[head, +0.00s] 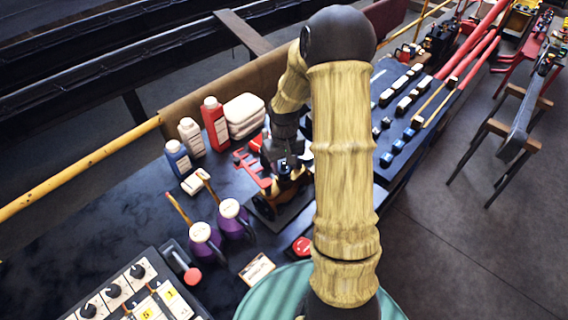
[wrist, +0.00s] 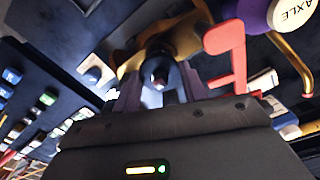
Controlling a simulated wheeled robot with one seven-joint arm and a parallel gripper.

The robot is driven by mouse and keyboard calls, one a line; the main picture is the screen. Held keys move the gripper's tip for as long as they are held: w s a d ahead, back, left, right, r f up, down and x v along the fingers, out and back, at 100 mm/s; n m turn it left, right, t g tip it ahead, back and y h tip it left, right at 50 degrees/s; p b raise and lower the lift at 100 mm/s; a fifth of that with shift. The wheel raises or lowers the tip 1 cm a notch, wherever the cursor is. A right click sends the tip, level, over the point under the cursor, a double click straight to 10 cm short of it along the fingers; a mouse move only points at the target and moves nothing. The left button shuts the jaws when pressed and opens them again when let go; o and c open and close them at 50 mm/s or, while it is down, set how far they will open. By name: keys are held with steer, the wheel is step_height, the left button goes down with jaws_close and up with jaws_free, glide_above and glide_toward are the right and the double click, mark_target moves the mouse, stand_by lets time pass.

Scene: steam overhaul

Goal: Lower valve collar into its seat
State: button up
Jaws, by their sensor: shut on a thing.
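My gripper (wrist: 158,92) points down over the valve assembly. It is shut on a dark, ring-like part, apparently the valve collar (wrist: 158,76), which shows between the fingers in the wrist view. A brass-coloured body (wrist: 187,36) lies just beyond it, and a red bracket (wrist: 226,50) stands to the right. In the head view my gripper (head: 286,160) is over the assembly on its dark base plate (head: 283,220), beside the red bracket (head: 253,168). The seat is mostly hidden by my gripper. I cannot tell whether the collar touches it.
Red bottle (head: 215,123), white bottle (head: 191,136), blue bottle (head: 178,158) and folded cloths (head: 244,115) stand behind the assembly. Two purple oil cans (head: 206,242) stand at front left. A switch panel (head: 130,295) is at lower left. A blue-black bench (head: 400,110) with small parts lies right.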

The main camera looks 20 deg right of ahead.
steer(key=shift+f, duration=0.3)
steer(key=o, duration=1.2)
steer(key=shift+o, duration=0.4)
steer(key=shift+o, duration=1.1)
steer(key=shift+r+p, duration=4.35)
steer(key=shift+r, duration=1.15)
